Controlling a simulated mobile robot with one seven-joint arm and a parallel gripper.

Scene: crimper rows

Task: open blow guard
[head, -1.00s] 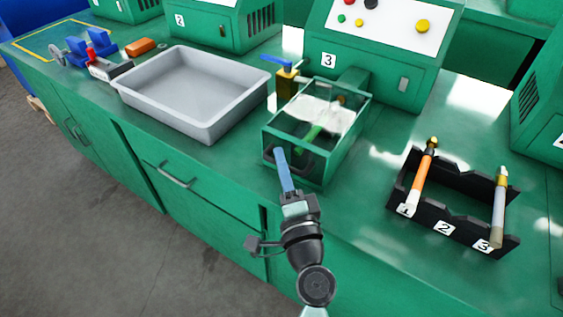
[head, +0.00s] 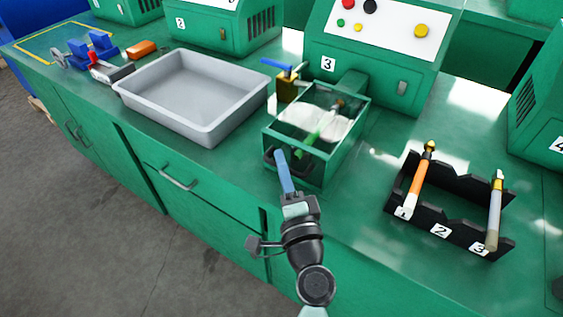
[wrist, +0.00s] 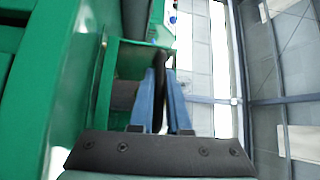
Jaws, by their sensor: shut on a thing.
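The blow guard (head: 318,135) is a green-framed box with a clear top, in front of the machine marked 3. Its black handle (head: 270,158) is on the front side, and a green rod-like thing (head: 322,128) shows inside through the clear panel. My gripper (head: 281,156) is at the front of the guard, its blue fingers reaching the handle. In the wrist view my gripper (wrist: 160,90) has its two blue fingers on either side of the black handle (wrist: 157,100), shut on it. The fingers hide part of the handle in the head view.
A grey tray (head: 125,88) stands left of the guard. A small brass valve with a blue lever (head: 287,82) is at its back left. A black rack (head: 460,238) with two rods stands to the right. The green bench between guard and rack is clear.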

